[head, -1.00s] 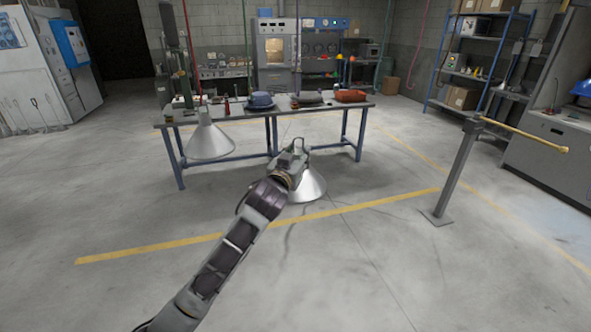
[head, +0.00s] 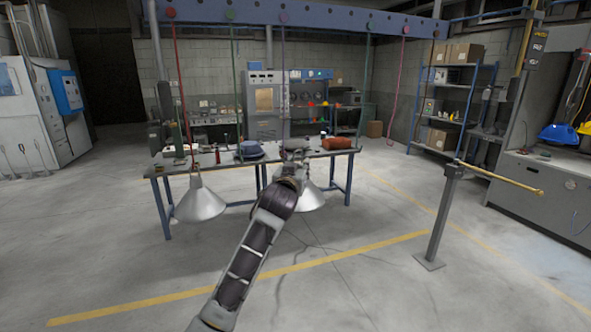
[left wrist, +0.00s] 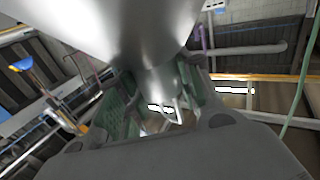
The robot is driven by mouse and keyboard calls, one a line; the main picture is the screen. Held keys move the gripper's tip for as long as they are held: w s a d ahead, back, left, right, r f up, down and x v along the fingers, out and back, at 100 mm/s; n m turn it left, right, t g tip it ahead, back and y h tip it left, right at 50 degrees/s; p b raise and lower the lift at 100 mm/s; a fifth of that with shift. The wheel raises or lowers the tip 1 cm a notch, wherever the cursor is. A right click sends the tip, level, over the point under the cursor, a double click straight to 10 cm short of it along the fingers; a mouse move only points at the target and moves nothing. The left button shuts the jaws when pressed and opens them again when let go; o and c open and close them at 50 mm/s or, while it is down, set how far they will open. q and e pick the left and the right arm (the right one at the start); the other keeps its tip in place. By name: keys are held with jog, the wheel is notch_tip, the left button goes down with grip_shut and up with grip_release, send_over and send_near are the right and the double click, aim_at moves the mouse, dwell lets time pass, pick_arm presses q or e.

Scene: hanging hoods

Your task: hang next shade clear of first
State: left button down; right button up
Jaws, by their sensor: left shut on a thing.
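The first shade (head: 200,203), a pale metal cone, hangs on the red cord (head: 179,80) at the left, in front of the workbench. My left gripper (head: 295,163) is shut on a second, similar shade (head: 310,197) and holds it right of the first with a clear gap between them. My arm and gripper partly cover this second shade. In the left wrist view, the gripper's green-padded fingers (left wrist: 160,105) close around the neck of the shiny shade (left wrist: 130,30). My right gripper is in neither view.
A blue overhead beam (head: 330,20) carries several coloured cords, including a purple cord (head: 283,50) near my gripper. The workbench (head: 225,160) holds a blue item (head: 250,150) and a red-orange tray (head: 337,143). A post with a yellow bar (head: 500,178) stands at right.

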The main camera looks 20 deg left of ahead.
pick_arm(q)
jog(key=shift+w+a+f+y, duration=0.15)
jog(key=shift+w+f, duration=0.1)
jog(key=shift+f, duration=0.6)
jog(key=shift+w+d+f+y, duration=0.15)
jog(key=shift+w+f, duration=0.1)
jog(key=shift+f, duration=0.6)
jog(key=shift+a, duration=0.1)
jog(key=shift+w+a, duration=0.1)
jog(key=shift+w, duration=0.15)
jog(key=shift+w+a+f, duration=0.1)
jog(key=shift+w+a, duration=0.6)
jog(key=shift+w, duration=0.35)
jog(key=shift+w+a+f, duration=0.1)
jog(key=shift+w+a, duration=0.65)
jog(key=shift+w, duration=0.25)
jog(key=shift+w+a, duration=0.7)
jog(key=shift+w, duration=0.35)
jog(key=shift+w+a+r, duration=0.1)
jog(key=shift+w+a, duration=0.7)
jog(key=shift+w, duration=0.3)
jog(key=shift+w+a, duration=0.75)
jog(key=shift+w, duration=0.35)
jog(key=shift+w+a, duration=0.2)
jog(key=shift+w, duration=0.1)
jog(key=shift+f, duration=0.5)
